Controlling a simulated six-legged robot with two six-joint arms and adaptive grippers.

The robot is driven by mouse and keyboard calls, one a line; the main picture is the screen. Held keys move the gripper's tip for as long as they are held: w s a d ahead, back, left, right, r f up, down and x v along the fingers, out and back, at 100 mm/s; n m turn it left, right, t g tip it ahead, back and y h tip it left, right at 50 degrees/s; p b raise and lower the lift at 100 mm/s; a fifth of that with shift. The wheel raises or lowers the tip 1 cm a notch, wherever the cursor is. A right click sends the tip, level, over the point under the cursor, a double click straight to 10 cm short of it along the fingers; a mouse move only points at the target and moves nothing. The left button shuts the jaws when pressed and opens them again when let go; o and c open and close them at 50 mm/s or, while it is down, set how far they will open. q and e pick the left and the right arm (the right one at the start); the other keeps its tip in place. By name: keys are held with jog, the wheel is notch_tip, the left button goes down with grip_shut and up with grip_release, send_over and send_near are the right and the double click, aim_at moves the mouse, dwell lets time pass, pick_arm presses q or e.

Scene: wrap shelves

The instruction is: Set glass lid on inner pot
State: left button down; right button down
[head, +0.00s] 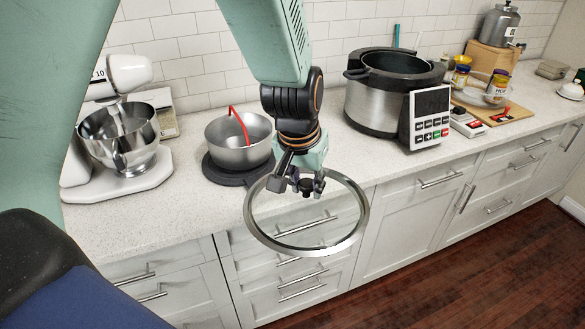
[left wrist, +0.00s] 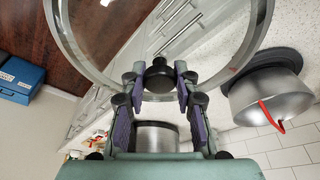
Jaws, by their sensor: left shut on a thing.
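The glass lid (head: 361,222) has a steel rim and a black knob (head: 306,187). My left gripper (head: 306,182) is shut on the knob and holds the lid in the air in front of the counter's edge. The left wrist view shows the knob (left wrist: 159,77) between the two fingers (left wrist: 159,95). The inner pot (head: 395,64) is a dark pot opening inside the steel multicooker (head: 372,107) on the counter, up and right of the lid. The cooker's top is open. My right gripper is not in view.
A steel bowl (head: 238,152) with a red handle stands on a dark round base, left of my gripper. A stand mixer (head: 115,180) is at the left. A control panel (head: 431,117) fronts the cooker. Jars (head: 497,83) and a wooden board (head: 515,113) lie to its right.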

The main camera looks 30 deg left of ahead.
pick_arm(q)
notch_tip(320, 180, down, 18)
jog(key=d+b, duration=0.2)
jog(key=b, duration=1.3)
jog(key=shift+s+d+f+m, duration=0.15)
jog(key=shift+d+f+m, duration=0.1)
jog(key=shift+m, duration=0.15)
